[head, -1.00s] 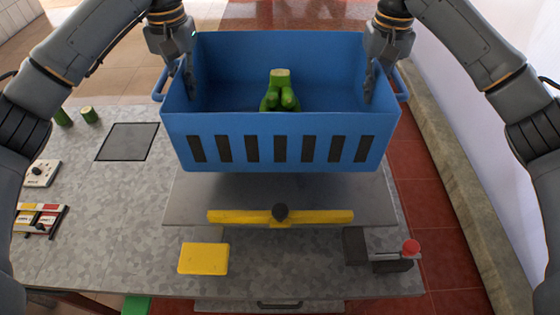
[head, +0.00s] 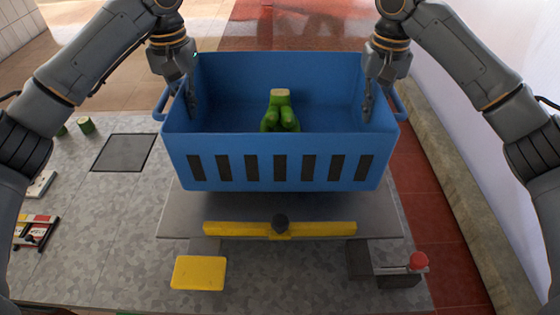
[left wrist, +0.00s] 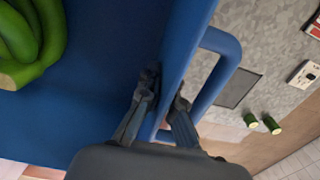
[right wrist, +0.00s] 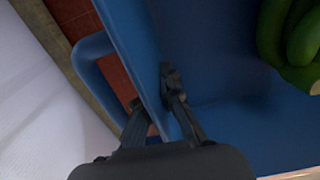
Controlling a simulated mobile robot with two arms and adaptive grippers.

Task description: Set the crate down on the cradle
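The blue crate (head: 275,142), with slots in its front wall, hangs level between my grippers and holds a bunch of green bananas (head: 280,115). My left gripper (head: 184,106) grips its left side wall, one finger inside and one outside by the handle, as the left wrist view (left wrist: 165,88) shows. My right gripper (head: 373,104) grips the right wall likewise, also seen in the right wrist view (right wrist: 153,90). Below the crate is a grey plate (head: 183,212) with a yellow bar, seemingly the cradle. The crate's underside and any gap are hidden.
A yellow block (head: 198,272) and a red-knobbed lever (head: 418,261) sit at the front of the grey counter (head: 110,250). A dark square pad (head: 123,152) and cut green stubs (head: 86,125) lie left. A wall and ledge (head: 450,190) run along the right.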

